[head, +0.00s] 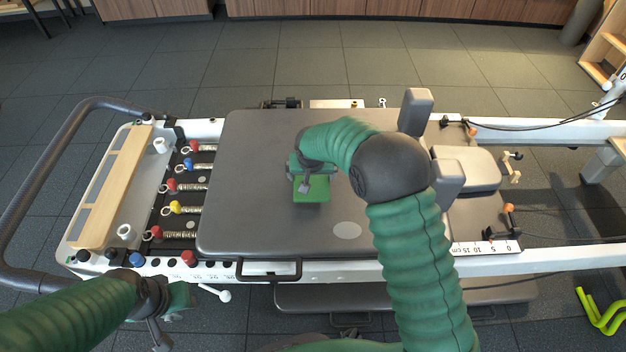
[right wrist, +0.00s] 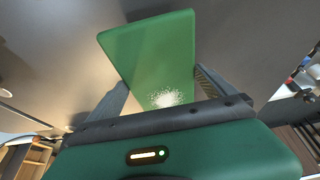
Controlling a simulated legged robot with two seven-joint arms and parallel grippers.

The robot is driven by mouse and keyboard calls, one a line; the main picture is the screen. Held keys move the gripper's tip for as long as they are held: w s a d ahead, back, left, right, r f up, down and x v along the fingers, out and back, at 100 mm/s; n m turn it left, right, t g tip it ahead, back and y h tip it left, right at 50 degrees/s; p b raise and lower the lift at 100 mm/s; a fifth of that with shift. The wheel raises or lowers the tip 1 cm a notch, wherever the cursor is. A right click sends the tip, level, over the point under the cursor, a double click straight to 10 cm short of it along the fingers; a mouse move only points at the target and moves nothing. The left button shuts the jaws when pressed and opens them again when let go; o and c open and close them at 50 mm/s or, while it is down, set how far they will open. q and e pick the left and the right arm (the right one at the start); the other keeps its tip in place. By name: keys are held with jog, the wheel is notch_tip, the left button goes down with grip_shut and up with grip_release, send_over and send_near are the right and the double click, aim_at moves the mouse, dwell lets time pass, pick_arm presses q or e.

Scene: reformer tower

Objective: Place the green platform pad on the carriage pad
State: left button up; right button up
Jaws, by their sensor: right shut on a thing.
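The green platform pad (head: 313,191) is a small flat green block over the middle of the grey carriage pad (head: 250,160). My right gripper (head: 305,182) is shut on it from above. In the right wrist view the green pad (right wrist: 150,48) sits between the two fingers, with the grey carriage surface (right wrist: 235,35) behind it. I cannot tell whether its underside touches the carriage pad. My left gripper (head: 170,318) is at the lower left, in front of the frame rail, away from the pad. Its fingers are too unclear to read.
Grey shoulder rests (head: 416,111) and a headrest (head: 466,168) stand to the right of the carriage pad. Springs with coloured ends (head: 187,187) and a wooden footboard (head: 112,190) are at the left. The carriage pad is clear around the green pad.

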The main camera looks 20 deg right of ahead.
aim_at(313, 177)
jog(key=shift+w+d+f, duration=0.1)
jog(key=shift+w+d, duration=0.1)
jog(key=shift+w, duration=0.35)
jog(key=shift+w+d+f, duration=0.1)
jog(key=shift+w+d, duration=0.1)
jog(key=shift+w, duration=0.3)
notch_tip(313, 177, down, 4)
jog(key=b, duration=0.3)
jog(key=shift+d+r, duration=0.1)
jog(key=shift+r, duration=0.1)
pick_arm(q)
jog(key=x, duration=0.3)
jog(key=shift+s+f, duration=0.3)
jog(key=shift+s, duration=0.05)
pick_arm(e)
jog(key=shift+r, duration=0.2)
jog(key=o, duration=1.1)
jog(key=shift+f, duration=0.1)
pick_arm(q)
jog(key=shift+a, duration=0.1)
